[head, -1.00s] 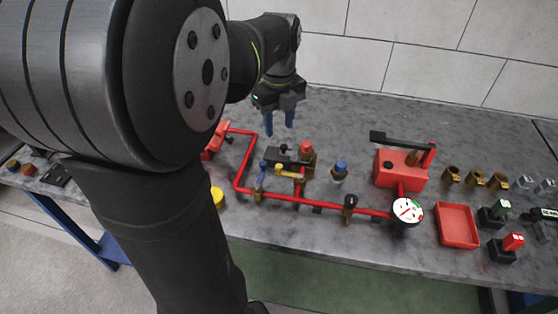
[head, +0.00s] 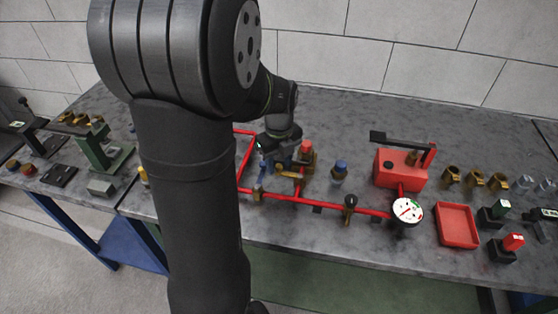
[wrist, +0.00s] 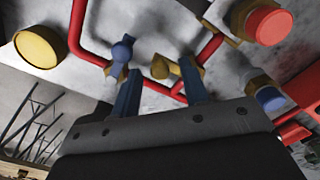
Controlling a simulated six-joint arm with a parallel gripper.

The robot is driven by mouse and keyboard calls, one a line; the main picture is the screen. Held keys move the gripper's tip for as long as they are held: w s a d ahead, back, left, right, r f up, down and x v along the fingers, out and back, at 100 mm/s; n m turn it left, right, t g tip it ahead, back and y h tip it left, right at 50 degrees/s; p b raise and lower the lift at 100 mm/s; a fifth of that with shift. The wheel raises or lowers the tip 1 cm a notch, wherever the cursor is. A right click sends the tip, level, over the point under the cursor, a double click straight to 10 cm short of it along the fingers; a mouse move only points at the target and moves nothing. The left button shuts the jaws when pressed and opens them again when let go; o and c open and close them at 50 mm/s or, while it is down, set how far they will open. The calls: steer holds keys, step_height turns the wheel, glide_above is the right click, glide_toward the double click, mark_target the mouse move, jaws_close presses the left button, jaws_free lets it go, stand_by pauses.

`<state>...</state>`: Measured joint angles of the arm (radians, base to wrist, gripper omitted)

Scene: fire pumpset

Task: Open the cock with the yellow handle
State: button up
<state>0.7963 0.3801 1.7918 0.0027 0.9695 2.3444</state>
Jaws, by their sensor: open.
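The cock with the yellow handle sits on the red pipework; in the wrist view the yellow handle (wrist: 163,68) shows in the gap between my fingertips. In the head view the handle (head: 290,175) is partly covered by my gripper (head: 282,148). My gripper, also in the wrist view (wrist: 160,70), is open with its two blue fingers apart. I cannot tell whether a finger touches the handle. A blue-handled cock (wrist: 122,48) stands just left, its lower part behind the left finger.
A red-capped brass fitting (head: 306,152) and a blue-capped fitting (head: 339,172) stand close on the right. A yellow round cap (wrist: 38,46) is at the left in the wrist view. The red pump box (head: 400,168), gauge (head: 407,211) and red tray (head: 457,225) lie further right.

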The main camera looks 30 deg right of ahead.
mark_target(281, 173)
steer(key=shift+c, duration=0.4)
jaws_close()
steer(key=shift+s+a, duration=0.1)
steer(key=s+n, duration=0.2)
steer(key=n, duration=0.2)
steer(key=s+n, duration=0.2)
steer(key=n, duration=0.3)
steer(key=s+a+n, duration=0.1)
steer(key=s+n, duration=0.1)
steer(key=n, duration=0.2)
steer(key=shift+s+n, duration=0.25)
steer(key=shift+n, duration=0.05)
steer(key=shift+s+d+n, duration=0.3)
steer(key=shift+s+n, duration=0.15)
steer(key=shift+n, duration=0.65)
steer(key=shift+s+d+n, duration=0.25)
steer(key=shift+s+n, duration=0.2)
steer(key=shift+n, duration=0.65)
